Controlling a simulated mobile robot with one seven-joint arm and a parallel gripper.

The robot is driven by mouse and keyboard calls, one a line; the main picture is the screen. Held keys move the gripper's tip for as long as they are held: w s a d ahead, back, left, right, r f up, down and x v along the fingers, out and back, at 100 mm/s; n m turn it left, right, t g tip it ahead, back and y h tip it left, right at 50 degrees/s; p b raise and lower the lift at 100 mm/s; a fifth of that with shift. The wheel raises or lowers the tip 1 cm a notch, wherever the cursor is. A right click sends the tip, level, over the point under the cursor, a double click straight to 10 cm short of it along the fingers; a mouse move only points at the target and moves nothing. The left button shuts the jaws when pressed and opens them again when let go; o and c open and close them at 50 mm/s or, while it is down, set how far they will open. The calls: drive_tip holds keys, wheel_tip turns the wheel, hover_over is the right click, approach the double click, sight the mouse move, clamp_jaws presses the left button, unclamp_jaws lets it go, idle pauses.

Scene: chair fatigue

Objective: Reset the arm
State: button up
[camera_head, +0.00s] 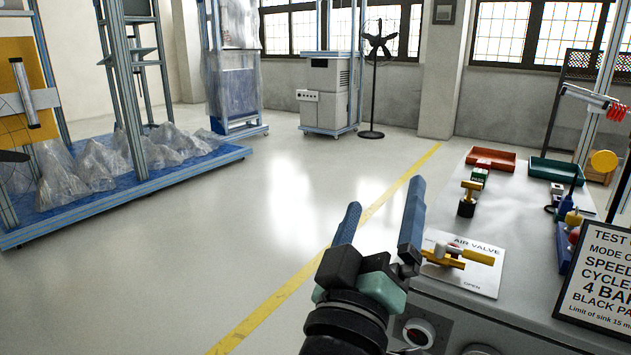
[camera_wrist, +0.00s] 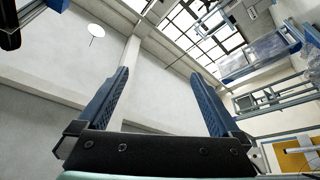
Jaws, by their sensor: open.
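My gripper (camera_head: 379,222) stands raised near the left edge of the grey workbench, with its two blue fingers pointing up. The fingers are spread apart with nothing between them. In the wrist view my gripper (camera_wrist: 160,100) is also open and empty, with the wall and windows behind it. In the head view it is just left of the air valve panel (camera_head: 485,280) and its yellow handle (camera_head: 478,257). Whether it touches the handle is hard to tell; I see no grip on it. Most of my arm is out of view.
The bench (camera_head: 430,292) carries a red tray (camera_head: 490,158), a green tray (camera_head: 556,170), a black-and-yellow part (camera_head: 467,204) and a framed sign (camera_head: 600,280). A blue-based rig (camera_head: 200,178) stands at left. The floor between is clear.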

drive_tip(key=s+a+r+m+t+y, duration=0.2)
drive_tip(key=s+a+r+t+y, duration=0.2)
drive_tip(key=s+r, duration=0.5)
drive_tip(key=s+a+r+m+t+y, duration=0.1)
drive_tip(key=s+a+r+t+y, duration=0.4)
drive_tip(key=r, duration=0.7)
wheel_tip(320, 180, up, 30)
drive_tip(key=w+d+g+h+p, duration=0.1)
drive_tip(key=g+p, duration=0.1)
drive_tip(key=p, duration=2.9)
drive_tip(key=shift+d+r, duration=0.2)
drive_tip(key=shift+d, duration=0.05)
drive_tip(key=shift+c, duration=0.2)
